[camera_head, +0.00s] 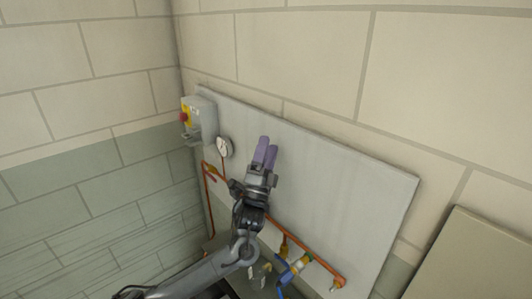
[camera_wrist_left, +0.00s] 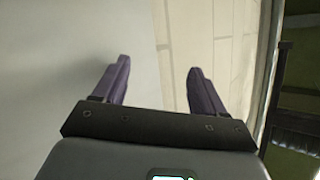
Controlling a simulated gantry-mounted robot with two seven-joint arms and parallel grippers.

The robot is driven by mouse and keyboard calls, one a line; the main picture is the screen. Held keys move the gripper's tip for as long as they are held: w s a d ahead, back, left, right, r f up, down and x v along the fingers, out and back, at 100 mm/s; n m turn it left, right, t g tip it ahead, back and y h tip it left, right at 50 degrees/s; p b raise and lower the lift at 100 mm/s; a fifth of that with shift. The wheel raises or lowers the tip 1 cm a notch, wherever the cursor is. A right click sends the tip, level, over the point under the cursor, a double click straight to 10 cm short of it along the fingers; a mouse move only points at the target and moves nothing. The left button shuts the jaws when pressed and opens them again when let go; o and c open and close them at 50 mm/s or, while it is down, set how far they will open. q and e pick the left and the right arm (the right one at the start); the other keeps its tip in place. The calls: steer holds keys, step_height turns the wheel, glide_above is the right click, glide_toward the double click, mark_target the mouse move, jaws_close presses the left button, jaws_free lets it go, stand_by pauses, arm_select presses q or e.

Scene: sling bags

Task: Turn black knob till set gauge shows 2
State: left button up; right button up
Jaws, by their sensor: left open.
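A round white gauge (camera_head: 224,146) is mounted on the grey panel (camera_head: 340,187), left of my left gripper. Its reading is too small to make out. My left gripper (camera_head: 266,150) is in front of the panel with its purple fingers pointing up. In the left wrist view the two fingers (camera_wrist_left: 160,68) stand apart with nothing between them. I cannot make out the black knob for certain; a dark part beside the wrist in the head view is unclear, and the arm hides some of the pipework. My right gripper does not show.
A grey box with a red button on yellow (camera_head: 186,116) is at the panel's upper left. An orange pipe (camera_head: 315,262) runs along the lower panel, with a blue-handled fitting (camera_head: 290,272) near the bottom. The panel's upper right is bare.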

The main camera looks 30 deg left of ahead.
arm_select(q)
steer(key=n+y, duration=0.2)
steer(key=shift+a+n+g, duration=0.15)
steer(key=shift+n+g, duration=0.15)
steer(key=shift+y, duration=0.4)
